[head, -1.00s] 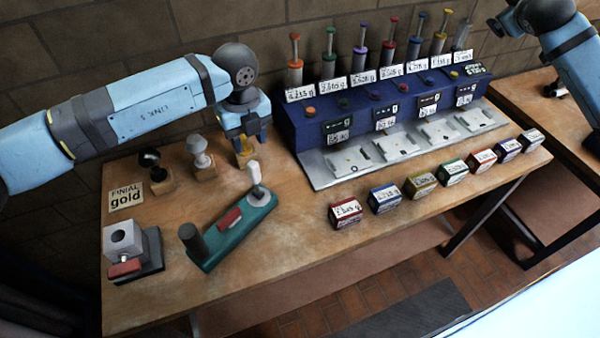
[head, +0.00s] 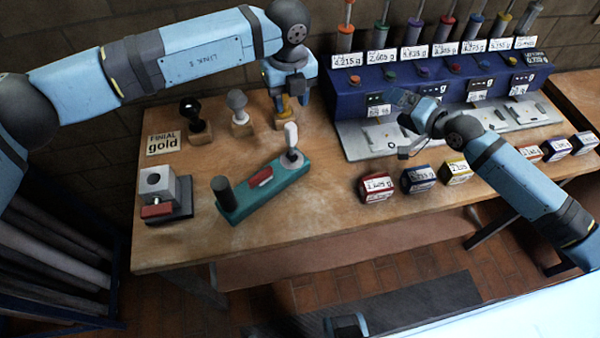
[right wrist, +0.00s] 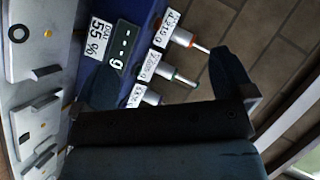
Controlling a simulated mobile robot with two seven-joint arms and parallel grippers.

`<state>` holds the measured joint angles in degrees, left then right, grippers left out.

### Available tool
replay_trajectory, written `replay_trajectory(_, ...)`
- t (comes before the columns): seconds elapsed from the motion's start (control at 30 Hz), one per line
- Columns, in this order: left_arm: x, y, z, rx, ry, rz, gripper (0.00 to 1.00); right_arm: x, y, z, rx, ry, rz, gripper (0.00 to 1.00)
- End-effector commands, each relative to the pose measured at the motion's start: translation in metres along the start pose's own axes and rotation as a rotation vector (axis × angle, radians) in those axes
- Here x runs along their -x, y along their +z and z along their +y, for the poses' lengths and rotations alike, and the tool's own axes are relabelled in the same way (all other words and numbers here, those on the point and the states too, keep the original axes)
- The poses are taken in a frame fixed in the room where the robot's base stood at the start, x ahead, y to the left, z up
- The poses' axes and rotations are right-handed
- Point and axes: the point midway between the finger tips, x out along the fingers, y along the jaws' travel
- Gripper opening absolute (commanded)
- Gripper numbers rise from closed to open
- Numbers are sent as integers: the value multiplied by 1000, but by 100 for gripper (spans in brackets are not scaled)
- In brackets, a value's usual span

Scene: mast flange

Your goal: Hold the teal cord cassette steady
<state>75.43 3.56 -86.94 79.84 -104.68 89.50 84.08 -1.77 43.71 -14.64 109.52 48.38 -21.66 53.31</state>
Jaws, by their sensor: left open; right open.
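The teal cord cassette (head: 240,203) lies on the middle of the wooden table. It has a dark upright cylinder at its left end, a red piece in the middle and a white-topped handle at its right end. No gripper touches it. My left gripper (head: 289,98) is open, pointing down behind the cassette at a gold finial (head: 285,107) on a wooden block; I cannot tell whether the fingers touch it. My right gripper (head: 397,125) is open and empty, right of the cassette above the dispenser's front; its fingers also show in the right wrist view (right wrist: 165,88).
A blue dispenser (head: 345,102) with pale scale plates (head: 360,146) stands behind a row of small labelled boxes (head: 376,187). Black and grey finials (head: 240,112) stand by a "FINIAL gold" card (head: 163,143). A grey block fixture (head: 162,195) is at left. Table front-centre is clear.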

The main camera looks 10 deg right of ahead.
Motion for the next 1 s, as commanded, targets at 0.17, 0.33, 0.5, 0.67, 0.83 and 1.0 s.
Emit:
replay_trajectory(0.17,0,0,0,0,0,0,43,-21,108,-13,-537,-158,-96,100)
replay_trajectory(0.33,0,0,0,0,0,0,43,-27,206,-34,-1125,-262,-181,100)
replay_trajectory(0.5,0,0,0,0,0,0,43,-22,284,-52,-1649,-304,-232,100)
replay_trajectory(0.67,0,0,0,0,0,0,43,-15,325,-61,-1950,-312,-243,100)
replay_trajectory(0.83,0,0,0,0,0,0,43,-16,338,-65,-2057,-315,-242,100)
replay_trajectory(1.0,0,0,0,0,0,0,43,-37,335,-72,-2059,-317,-243,100)
